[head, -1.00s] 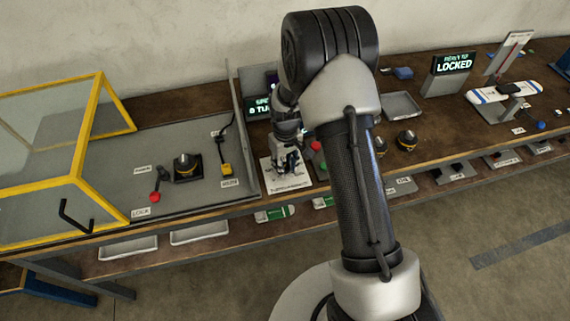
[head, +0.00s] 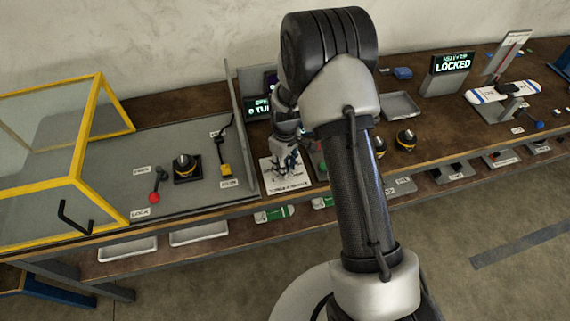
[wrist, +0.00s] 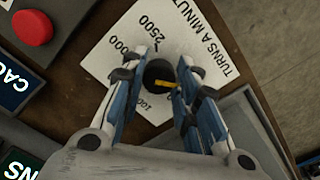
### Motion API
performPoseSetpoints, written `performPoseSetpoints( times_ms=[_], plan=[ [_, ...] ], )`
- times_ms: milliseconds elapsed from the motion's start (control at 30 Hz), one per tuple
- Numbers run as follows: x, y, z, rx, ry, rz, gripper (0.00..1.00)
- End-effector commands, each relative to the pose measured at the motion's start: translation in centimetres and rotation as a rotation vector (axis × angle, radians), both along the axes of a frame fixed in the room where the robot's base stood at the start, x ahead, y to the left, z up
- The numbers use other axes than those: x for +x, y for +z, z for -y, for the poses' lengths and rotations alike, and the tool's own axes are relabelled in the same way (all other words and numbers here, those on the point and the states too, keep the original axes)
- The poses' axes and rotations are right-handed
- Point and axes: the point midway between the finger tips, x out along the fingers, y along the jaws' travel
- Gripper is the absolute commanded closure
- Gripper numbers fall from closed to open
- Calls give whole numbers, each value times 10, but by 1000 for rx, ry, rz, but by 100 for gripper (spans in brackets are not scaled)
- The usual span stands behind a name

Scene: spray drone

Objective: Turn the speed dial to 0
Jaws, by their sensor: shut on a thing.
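The speed dial is a dark round knob (wrist: 158,73) with a yellow pointer mark, on a white plate (wrist: 95,58) printed "TURNS A MINUTE" with numbers such as 2500 around it. My gripper (wrist: 161,66) has its blue-grey fingers on both sides of the knob and is shut on it. The fingers cover part of the scale, so I cannot tell which number the pointer is at. In the head view my gripper (head: 287,162) is down over the white plate (head: 291,182), and the knob is hidden there.
A red button (wrist: 32,27) stands left of the plate in the wrist view. My arm hides part of the bench and the lit display (head: 257,107).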

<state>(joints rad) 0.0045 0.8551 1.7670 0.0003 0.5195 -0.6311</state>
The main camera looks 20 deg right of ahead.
Motion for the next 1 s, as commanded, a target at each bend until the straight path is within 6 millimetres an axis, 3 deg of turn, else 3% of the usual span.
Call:
performPoseSetpoints(
  times_ms=[67, 100, 367, 767, 1000],
  plan=[
    [0, 0, 0, -1, 2, -1, 96],
    [0, 0, 0, -1, 2, -1, 70],
    [0, 0, 0, 0, 0, 0, 52],
    [1, 5, 0, 0, 0, 1, 52],
    [2, 48, 0, 0, 0, 6, 52]
  ],
)
